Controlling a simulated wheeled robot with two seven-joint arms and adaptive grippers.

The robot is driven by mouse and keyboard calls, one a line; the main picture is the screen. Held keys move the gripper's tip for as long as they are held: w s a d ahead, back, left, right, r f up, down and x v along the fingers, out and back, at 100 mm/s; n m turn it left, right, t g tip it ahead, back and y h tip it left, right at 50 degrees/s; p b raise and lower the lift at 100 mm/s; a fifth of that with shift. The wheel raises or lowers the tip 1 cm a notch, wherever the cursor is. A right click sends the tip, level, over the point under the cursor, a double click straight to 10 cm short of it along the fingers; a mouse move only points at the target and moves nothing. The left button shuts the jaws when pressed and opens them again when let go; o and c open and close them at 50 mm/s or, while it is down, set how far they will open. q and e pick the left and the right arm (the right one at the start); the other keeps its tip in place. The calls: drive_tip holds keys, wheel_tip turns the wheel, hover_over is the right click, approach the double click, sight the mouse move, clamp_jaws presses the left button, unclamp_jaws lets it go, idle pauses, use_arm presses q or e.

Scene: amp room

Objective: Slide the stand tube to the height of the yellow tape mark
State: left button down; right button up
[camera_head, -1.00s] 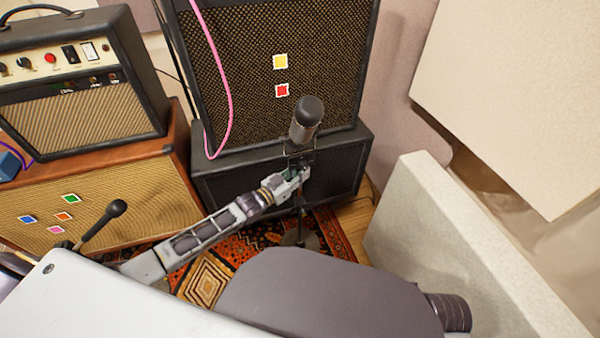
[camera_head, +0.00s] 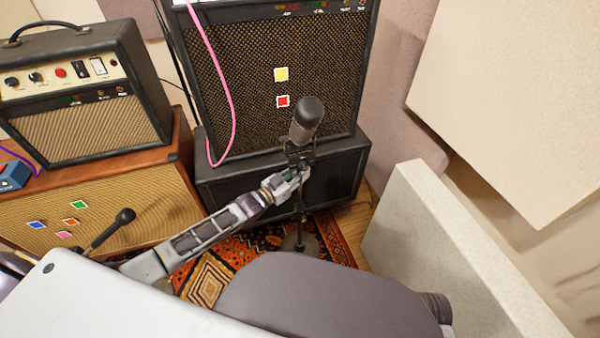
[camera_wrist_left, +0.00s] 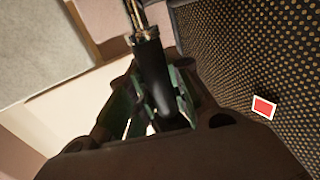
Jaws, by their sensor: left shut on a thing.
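The mic stand holds a dark microphone (camera_head: 307,120) in a clip at its top. My left gripper (camera_head: 293,180) is on the stand tube (camera_head: 299,215) just below the clip. In the left wrist view the dark tube (camera_wrist_left: 152,65) lies between the green-padded fingers (camera_wrist_left: 155,100), which are shut on it. The yellow tape mark (camera_head: 281,74) is on the speaker grille behind, with a red mark (camera_head: 283,101) below it. In the picture the microphone's top is near the red mark and below the yellow one. My right gripper is out of view.
A black speaker cabinet (camera_head: 240,70) stands on a low black box (camera_head: 235,187) behind the stand. A small amp (camera_head: 85,125) on a wider cabinet (camera_head: 135,190) and another microphone (camera_head: 125,215) are at left. A pale panel (camera_head: 440,250) stands close at right.

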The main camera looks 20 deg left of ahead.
use_arm(q)
drive_tip(key=shift+w+r, duration=0.2)
drive_tip(key=shift+r, duration=0.2)
drive_tip(key=c, duration=1.4)
unclamp_jaws()
drive_tip(key=shift+c, duration=0.2)
drive_tip(key=shift+o, duration=0.8)
drive_tip(key=shift+s+f, duration=0.1)
drive_tip(key=shift+f, duration=0.2)
drive_tip(key=shift+s, duration=0.1)
drive_tip(key=shift+s+a+f, duration=0.1)
drive_tip(key=shift+s, duration=0.05)
drive_tip(key=shift+s+a, duration=0.25)
drive_tip(key=shift+s, duration=0.15)
drive_tip(key=v, duration=1)
drive_tip(key=shift+s+a, duration=0.15)
drive_tip(key=shift+s, duration=0.05)
